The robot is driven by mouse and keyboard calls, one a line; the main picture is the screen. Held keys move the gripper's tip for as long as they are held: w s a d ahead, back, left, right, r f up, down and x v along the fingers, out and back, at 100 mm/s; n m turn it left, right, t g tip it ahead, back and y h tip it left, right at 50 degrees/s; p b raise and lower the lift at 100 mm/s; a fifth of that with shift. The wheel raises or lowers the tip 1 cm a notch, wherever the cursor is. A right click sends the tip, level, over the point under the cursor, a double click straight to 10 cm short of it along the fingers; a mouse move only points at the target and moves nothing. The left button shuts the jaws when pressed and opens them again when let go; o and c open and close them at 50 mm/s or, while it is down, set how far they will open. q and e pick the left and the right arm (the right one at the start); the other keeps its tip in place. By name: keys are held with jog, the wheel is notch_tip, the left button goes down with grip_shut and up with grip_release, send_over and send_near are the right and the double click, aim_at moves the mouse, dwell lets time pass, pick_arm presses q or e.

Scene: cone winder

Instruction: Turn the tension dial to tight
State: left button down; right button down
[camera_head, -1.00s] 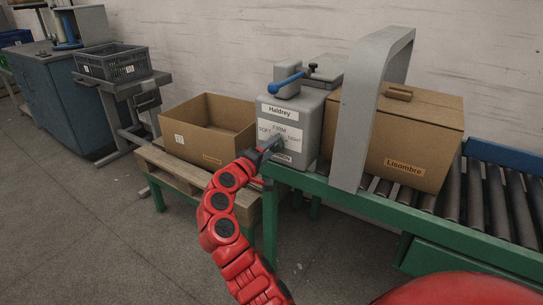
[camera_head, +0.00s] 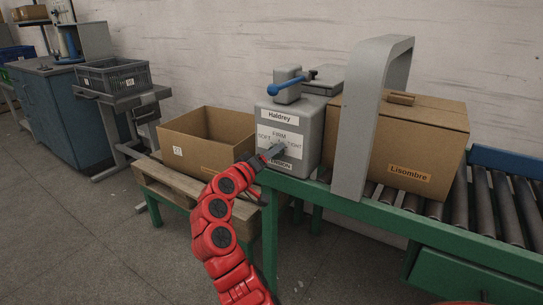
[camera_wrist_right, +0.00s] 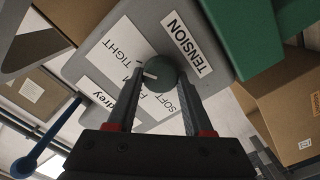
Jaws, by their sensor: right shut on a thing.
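The tension dial is a round dark knob (camera_wrist_right: 163,74) with a white pointer mark, on the front of the grey Haldrey unit (camera_head: 313,125). The unit's panel reads SOFT, FIRM and TIGHT, with a TENSION label (camera_wrist_right: 188,43) beside the dial. My right gripper (camera_wrist_right: 160,84) is shut on the dial, one finger on each side. In the right wrist view the mark points left, on the FIRM-to-TIGHT side. FIRM is partly hidden by a finger, so the exact setting is hard to tell. My right gripper (camera_head: 270,154) hides the dial in the head view. My left gripper is not in view.
A blue-handled lever (camera_head: 290,85) sits atop the unit. A grey arch (camera_head: 355,140) and a closed Lisombre carton (camera_head: 405,150) stand right of it on the green-framed roller conveyor (camera_head: 400,220). An open carton (camera_head: 190,150) sits on a pallet to the left.

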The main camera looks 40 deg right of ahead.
jog(key=shift+f, duration=0.1)
jog(key=shift+c, duration=1.5)
grip_release()
jog(key=p+v, duration=0.4)
jog(key=v, duration=1.3)
jog(key=shift+a, duration=0.2)
jog(key=shift+s, duration=0.1)
